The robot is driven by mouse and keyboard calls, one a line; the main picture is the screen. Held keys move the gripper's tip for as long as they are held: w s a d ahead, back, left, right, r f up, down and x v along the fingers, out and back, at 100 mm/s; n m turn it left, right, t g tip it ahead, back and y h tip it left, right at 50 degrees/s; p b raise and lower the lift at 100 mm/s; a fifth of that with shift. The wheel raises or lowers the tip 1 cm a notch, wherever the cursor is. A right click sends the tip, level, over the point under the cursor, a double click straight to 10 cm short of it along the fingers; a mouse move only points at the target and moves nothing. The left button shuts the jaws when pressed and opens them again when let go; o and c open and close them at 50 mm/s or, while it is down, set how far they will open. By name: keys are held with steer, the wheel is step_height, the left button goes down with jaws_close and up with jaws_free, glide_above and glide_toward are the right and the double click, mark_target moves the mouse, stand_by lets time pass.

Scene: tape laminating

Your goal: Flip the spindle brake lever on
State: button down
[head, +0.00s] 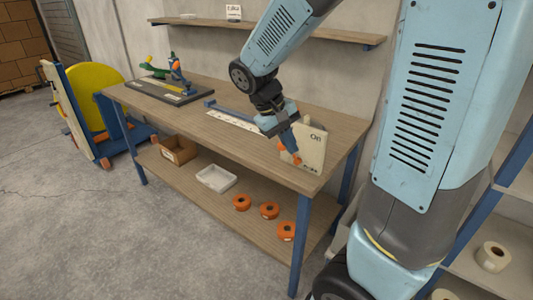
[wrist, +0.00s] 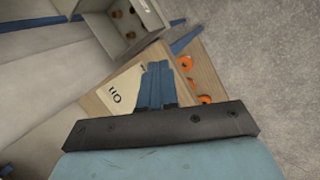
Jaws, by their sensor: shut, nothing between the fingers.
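A cream panel (head: 314,146) marked "On" near its top stands at the right end of the workbench. It also shows in the wrist view (wrist: 118,92), left of my fingers. My gripper (head: 289,146) is shut and empty, pointing down right in front of the panel. Its blue fingers lie side by side in the wrist view (wrist: 157,68). Small orange parts (head: 296,159) show around the fingertips in the head view; I cannot tell whether they belong to the lever. The lever is not clearly visible, and contact with it cannot be told.
The workbench (head: 235,144) carries a white ruler-like strip (head: 236,121) and a dark board with a small device (head: 153,90). Its lower shelf holds orange rolls (head: 269,210), a white tray (head: 216,178) and a brown box (head: 178,151). A wall shelf (head: 270,31) runs above.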

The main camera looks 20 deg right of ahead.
steer(key=w+a+f+n+t+h, duration=0.6)
steer(key=w+a+f+t+h, duration=0.1)
steer(key=w+a+f+h, duration=0.6)
steer(key=shift+a+f+h, duration=0.55)
steer(key=shift+f+h, duration=0.05)
steer(key=shift+f, duration=0.45)
steer(key=s+r+x, duration=0.1)
steer(key=s+x, duration=0.1)
steer(key=x, duration=1)
steer(key=shift+s+d+r, duration=0.2)
steer(key=shift+d, duration=0.5)
